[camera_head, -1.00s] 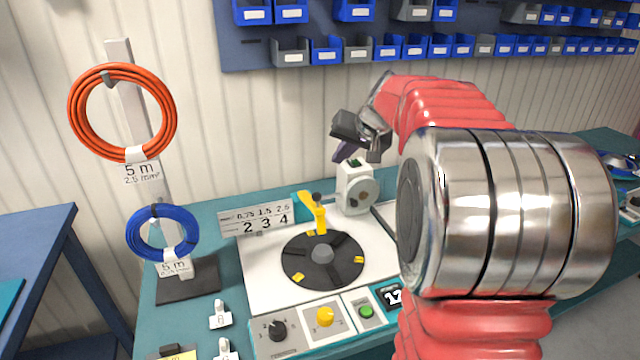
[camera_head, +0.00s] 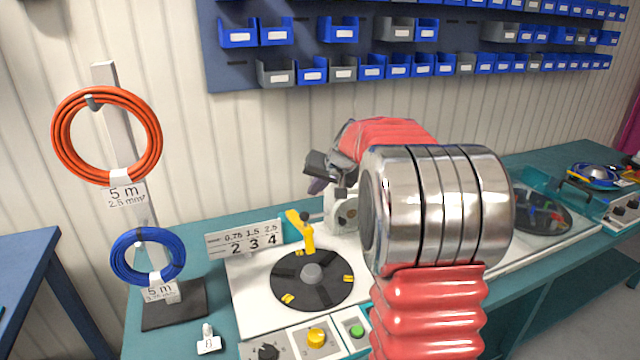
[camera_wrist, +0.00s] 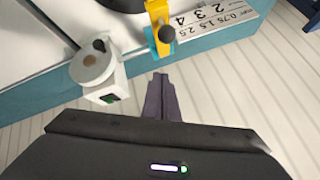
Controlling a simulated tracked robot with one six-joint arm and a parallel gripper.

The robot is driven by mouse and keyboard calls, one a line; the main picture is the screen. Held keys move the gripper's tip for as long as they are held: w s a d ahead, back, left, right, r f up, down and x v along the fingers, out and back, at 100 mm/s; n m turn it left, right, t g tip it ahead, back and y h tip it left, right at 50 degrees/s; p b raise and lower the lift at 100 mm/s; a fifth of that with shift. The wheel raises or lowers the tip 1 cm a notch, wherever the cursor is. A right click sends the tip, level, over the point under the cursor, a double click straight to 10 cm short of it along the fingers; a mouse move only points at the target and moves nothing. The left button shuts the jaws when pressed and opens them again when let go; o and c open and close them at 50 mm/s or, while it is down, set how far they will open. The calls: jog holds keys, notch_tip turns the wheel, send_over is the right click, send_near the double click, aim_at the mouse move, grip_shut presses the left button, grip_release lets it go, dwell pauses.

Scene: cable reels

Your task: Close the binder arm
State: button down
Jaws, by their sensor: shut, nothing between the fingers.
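The yellow binder arm (camera_head: 304,231) stands raised at the back edge of the black turntable disc (camera_head: 331,291), its top tilted left. In the wrist view the binder arm (camera_wrist: 157,18) is at the top centre, with a dark round knob. My gripper (camera_head: 316,187) is above and behind the bench machine, near the white unit with a round face (camera_head: 343,213), and apart from the binder arm. In the wrist view the purple fingers of my gripper (camera_wrist: 160,77) are together and empty, pointing toward the binder arm across a visible gap.
The number plate (camera_head: 245,240) stands left of the binder arm. An orange coil (camera_head: 62,140) and a blue coil (camera_head: 120,262) hang on a post at the left. Knobs and a green button (camera_head: 357,332) line the front panel. Blue bins (camera_head: 312,70) hang on the wall behind.

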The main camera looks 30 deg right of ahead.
jog(key=a+f, duration=0.1)
jog(key=s+a+f, duration=0.1)
jog(key=f, duration=0.1)
jog(key=shift+a+f, duration=0.1)
jog(key=shift+f, duration=0.2)
dwell(0.3)
